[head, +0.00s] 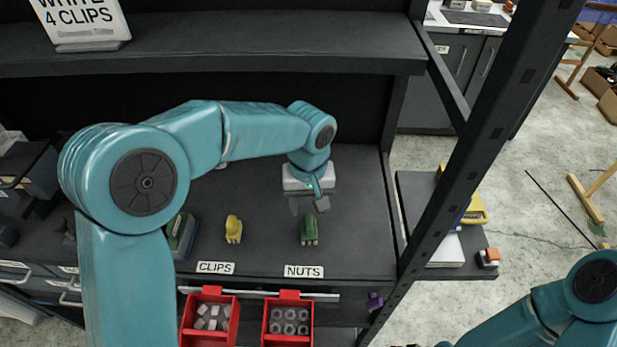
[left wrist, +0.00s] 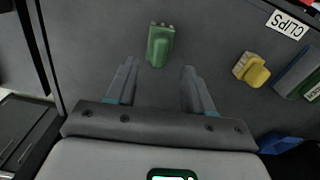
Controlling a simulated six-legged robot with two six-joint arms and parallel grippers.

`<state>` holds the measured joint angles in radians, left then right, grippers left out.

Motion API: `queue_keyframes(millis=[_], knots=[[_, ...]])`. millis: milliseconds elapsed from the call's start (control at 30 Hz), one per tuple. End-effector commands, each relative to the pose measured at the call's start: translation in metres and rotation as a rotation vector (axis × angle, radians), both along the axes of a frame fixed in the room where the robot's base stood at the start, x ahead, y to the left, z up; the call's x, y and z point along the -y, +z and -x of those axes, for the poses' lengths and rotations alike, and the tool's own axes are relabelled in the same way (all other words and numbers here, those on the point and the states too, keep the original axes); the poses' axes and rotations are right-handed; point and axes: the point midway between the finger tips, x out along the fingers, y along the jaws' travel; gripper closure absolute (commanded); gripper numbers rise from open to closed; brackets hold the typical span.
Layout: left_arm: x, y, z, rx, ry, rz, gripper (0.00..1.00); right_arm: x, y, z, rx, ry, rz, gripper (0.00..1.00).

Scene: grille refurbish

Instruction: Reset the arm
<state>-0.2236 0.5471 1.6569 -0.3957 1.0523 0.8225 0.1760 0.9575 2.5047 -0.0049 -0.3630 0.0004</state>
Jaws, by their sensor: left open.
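My left gripper (head: 309,204) hangs over the dark shelf (head: 355,235), just behind a small green object (head: 309,230). In the left wrist view its two fingers (left wrist: 157,88) are spread apart with nothing between them. The green object (left wrist: 160,45) lies beyond the fingertips, apart from them. My left arm comes in from the left and bends down over the shelf. Part of my right arm shows at the lower right of the head view; its gripper is not visible.
A yellow object (head: 233,229) and a green-and-grey block (head: 181,236) stand left of the green one. Red bins of clips (head: 209,318) and nuts (head: 288,322) hang below the shelf edge. An upper shelf (head: 230,45) and a dark upright post (head: 470,150) bound the space.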

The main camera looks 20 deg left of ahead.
Motion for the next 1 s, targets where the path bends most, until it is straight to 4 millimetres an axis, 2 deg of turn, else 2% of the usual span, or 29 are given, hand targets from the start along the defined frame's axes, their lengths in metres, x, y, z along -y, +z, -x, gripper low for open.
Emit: queue_keyframes(millis=[33, 200, 400, 600, 1000], knots=[[0.001, 0.015, -0.001, 0.007, 0.0, 0.001, 0.48, 0.0, -0.001, 0.0, 0.0, 0.0, 0.0, 0.19], [0.001, 0.059, 0.0, 0.005, 0.0, 0.002, 0.48, 0.0, -0.001, 0.0, 0.0, 0.0, 0.0, 0.19], [0.001, 0.093, 0.0, 0.002, -0.001, 0.0, 0.48, 0.0, 0.001, 0.0, 0.0, 0.0, 0.0, 0.19], [0.0, 0.105, 0.0, 0.0, 0.0, 0.0, 0.48, 0.0, 0.001, 0.0, 0.0, 0.0, 0.0, 0.19], [0.0, 0.105, 0.001, -0.001, 0.0, 0.0, 0.48, 0.0, 0.001, 0.0, 0.0, 0.0, 0.0, 0.19]])
